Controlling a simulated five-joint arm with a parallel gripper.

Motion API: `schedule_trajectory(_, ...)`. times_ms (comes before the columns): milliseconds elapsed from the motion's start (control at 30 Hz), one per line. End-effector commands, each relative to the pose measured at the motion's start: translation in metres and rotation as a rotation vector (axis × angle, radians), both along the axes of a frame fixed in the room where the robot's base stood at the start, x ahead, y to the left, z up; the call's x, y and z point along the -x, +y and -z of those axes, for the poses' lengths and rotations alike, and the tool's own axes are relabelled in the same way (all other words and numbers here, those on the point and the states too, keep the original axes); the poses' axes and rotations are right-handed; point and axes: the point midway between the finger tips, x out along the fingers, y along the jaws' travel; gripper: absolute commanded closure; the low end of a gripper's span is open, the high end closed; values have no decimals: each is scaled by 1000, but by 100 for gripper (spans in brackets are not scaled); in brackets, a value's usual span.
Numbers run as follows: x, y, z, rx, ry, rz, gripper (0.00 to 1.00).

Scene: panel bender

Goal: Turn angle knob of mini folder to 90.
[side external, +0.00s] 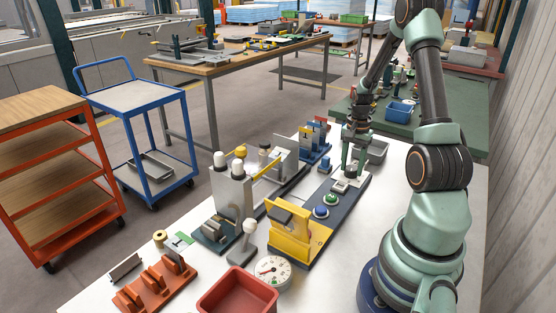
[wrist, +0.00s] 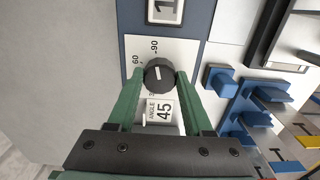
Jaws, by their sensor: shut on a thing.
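In the wrist view the angle knob (wrist: 158,75) is round and black with a short white pointer mark. It sits on a white dial plate (wrist: 187,50) printed with 60 and 90; a further number is partly hidden. The angle window (wrist: 164,111) below the knob reads 45. My gripper (wrist: 160,78) is shut on the knob, one green finger on each side. In the side view my gripper (side external: 347,171) points down at the far end of the mini folder's dark base (side external: 348,205); the knob is hidden there by the fingers.
The folder's yellow bracket (side external: 289,236) and blue and green buttons stand nearer the camera. Blue blocks (side external: 317,142) stand left of my gripper. A dial gauge (side external: 272,270), a red tray (side external: 238,292) and an orange rack (side external: 155,287) occupy the front of the white table.

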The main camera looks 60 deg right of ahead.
Motion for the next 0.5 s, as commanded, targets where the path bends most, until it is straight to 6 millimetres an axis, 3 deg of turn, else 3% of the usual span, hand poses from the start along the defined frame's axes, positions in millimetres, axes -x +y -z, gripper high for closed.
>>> schedule_trajectory(167, 0, -1, -1, 1, -1, 3, 100)
schedule_trajectory(200, 0, -1, -1, 1, -1, 3, 42)
schedule_trajectory(267, 0, -1, -1, 1, -1, 2, 19)
schedule_trajectory(500, 0, 0, 0, 1, -1, 1, 19)
